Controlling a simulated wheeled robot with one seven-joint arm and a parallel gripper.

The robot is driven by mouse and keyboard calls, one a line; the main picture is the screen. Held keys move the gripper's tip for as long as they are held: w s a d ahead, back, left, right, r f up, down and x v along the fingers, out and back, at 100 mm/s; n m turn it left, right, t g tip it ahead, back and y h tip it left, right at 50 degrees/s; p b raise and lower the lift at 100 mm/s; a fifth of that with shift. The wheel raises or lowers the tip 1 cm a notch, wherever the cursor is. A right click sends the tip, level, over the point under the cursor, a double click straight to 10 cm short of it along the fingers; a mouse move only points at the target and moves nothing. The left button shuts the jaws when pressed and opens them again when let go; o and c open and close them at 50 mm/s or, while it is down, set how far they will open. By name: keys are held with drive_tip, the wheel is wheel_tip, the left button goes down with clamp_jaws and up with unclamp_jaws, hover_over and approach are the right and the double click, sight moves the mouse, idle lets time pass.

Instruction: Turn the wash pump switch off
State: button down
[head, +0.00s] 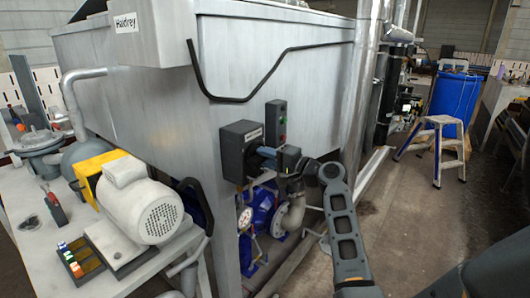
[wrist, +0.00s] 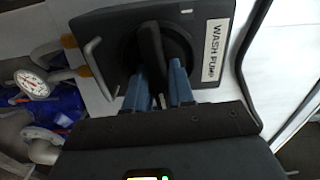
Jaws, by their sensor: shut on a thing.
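The wash pump switch is a dark box (head: 241,147) on the leg of the grey machine in the head view. In the wrist view the switch box (wrist: 205,42) fills the top, with a white "WASH PUMP" label (wrist: 214,50). Its black rotary handle (wrist: 152,47) stands nearly upright, tilted slightly left. My gripper (wrist: 163,82) has its blue fingers on both sides of the handle's lower end, shut on it. In the head view my gripper (head: 266,154) reaches the front of the box. The fingertips partly hide the handle's lower end.
A control box with red and green buttons (head: 276,121) is just right of the switch. A bent metal rod (wrist: 98,68) hangs at the box's left. A gauge (wrist: 32,84) and blue pump (head: 262,211) sit below. A stepladder (head: 438,150) stands right; the floor between is clear.

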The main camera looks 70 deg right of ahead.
drive_tip(key=shift+f+m, duration=0.15)
drive_tip(key=shift+m, duration=0.45)
drive_tip(key=c, duration=1.1)
unclamp_jaws()
drive_tip(key=shift+o, duration=0.2)
drive_tip(key=b+v, duration=0.1)
drive_tip(key=v, duration=0.6)
drive_tip(key=shift+s, duration=0.4)
drive_tip(key=shift+a, duration=0.15)
